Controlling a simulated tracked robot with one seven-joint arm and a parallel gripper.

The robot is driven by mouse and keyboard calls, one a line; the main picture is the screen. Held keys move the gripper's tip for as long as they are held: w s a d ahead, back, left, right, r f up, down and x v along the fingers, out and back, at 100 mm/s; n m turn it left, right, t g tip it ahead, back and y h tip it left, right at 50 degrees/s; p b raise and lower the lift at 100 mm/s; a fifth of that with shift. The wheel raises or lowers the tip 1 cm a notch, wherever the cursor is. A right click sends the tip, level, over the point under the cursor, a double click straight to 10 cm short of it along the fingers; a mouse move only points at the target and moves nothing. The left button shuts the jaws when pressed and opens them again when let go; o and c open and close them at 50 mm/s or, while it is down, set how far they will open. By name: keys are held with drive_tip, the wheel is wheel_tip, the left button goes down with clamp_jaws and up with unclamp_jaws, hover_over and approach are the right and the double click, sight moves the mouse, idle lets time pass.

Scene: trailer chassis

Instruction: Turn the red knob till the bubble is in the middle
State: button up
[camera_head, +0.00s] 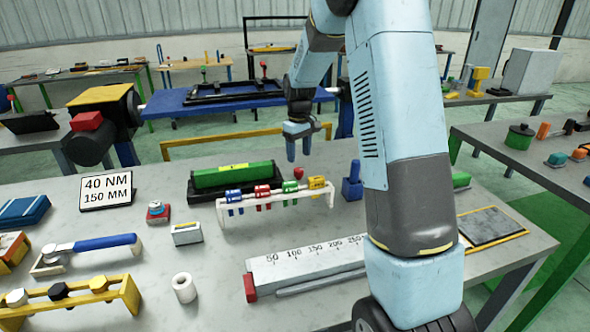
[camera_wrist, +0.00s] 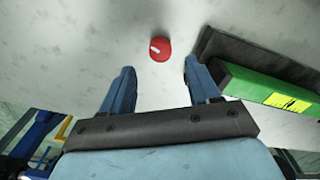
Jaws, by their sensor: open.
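The red knob (camera_head: 299,172) stands on the grey table at the right end of the green level (camera_head: 232,176). In the wrist view the knob (camera_wrist: 160,49) is round with a white mark on top. It lies just beyond and between the fingertips of my gripper (camera_wrist: 159,68), which is open and empty. In the head view my gripper (camera_head: 298,152) points down above the knob, apart from it. In the wrist view the green level (camera_wrist: 250,85) has a yellow vial window (camera_wrist: 287,102). The bubble is too small to make out in either view.
A white rack (camera_head: 270,204) with several coloured clips stands in front of the level and knob. A blue block (camera_head: 352,182) stands to the right. A sign reading 40 NM, 150 MM (camera_head: 106,190) and a long ruler-marked beam (camera_head: 310,262) are also on the table.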

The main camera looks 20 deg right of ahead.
sight(299, 169)
wheel_tip(299, 169, down, 7)
drive_tip(key=shift+r, duration=0.2)
idle(0.3)
drive_tip(key=c, duration=1)
drive_tip(key=shift+c, duration=0.2)
